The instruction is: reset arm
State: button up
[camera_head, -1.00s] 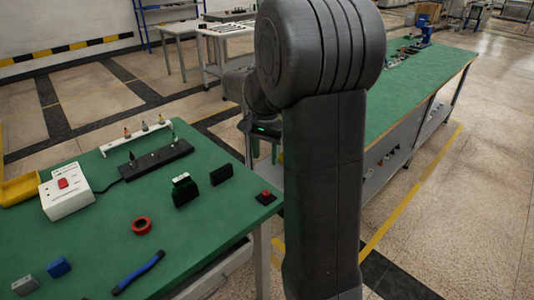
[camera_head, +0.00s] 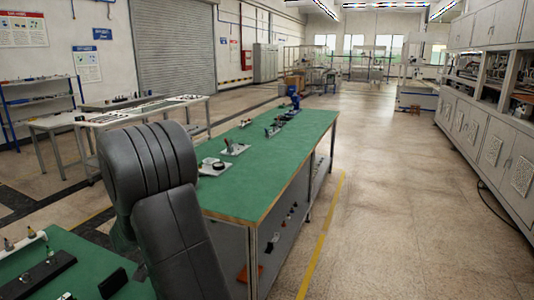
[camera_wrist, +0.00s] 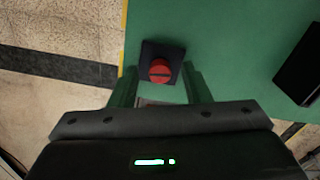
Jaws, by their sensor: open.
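My gripper (camera_wrist: 160,85) is open in the wrist view, with its two fingers apart and nothing between them that it grips. Its fingertips point at a red round button on a dark square base (camera_wrist: 160,70), near the edge of a green tabletop (camera_wrist: 235,50). I cannot tell how far above the button the fingers are. In the head view my dark grey arm stands at the lower left and my gripper is hidden.
A black block (camera_wrist: 300,65) lies right of the button. A long green workbench (camera_head: 265,165) with small fixtures stands right of my arm. A near green table (camera_head: 85,255) is at lower left. Grey cabinets (camera_head: 485,145) line the right wall; open floor (camera_head: 390,220) lies between.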

dwell(0.4)
notch_tip(320, 180, up, 14)
notch_tip(320, 180, down, 14)
jog(key=shift+f, duration=0.1)
jog(key=n, duration=0.5)
jog(key=shift+n, duration=0.3)
jog(key=n, duration=1)
jog(key=shift+n+b, duration=0.3)
jog(key=shift+b, duration=0.05)
jog(key=n, duration=0.5)
jog(key=shift+n, duration=0.3)
dwell(0.3)
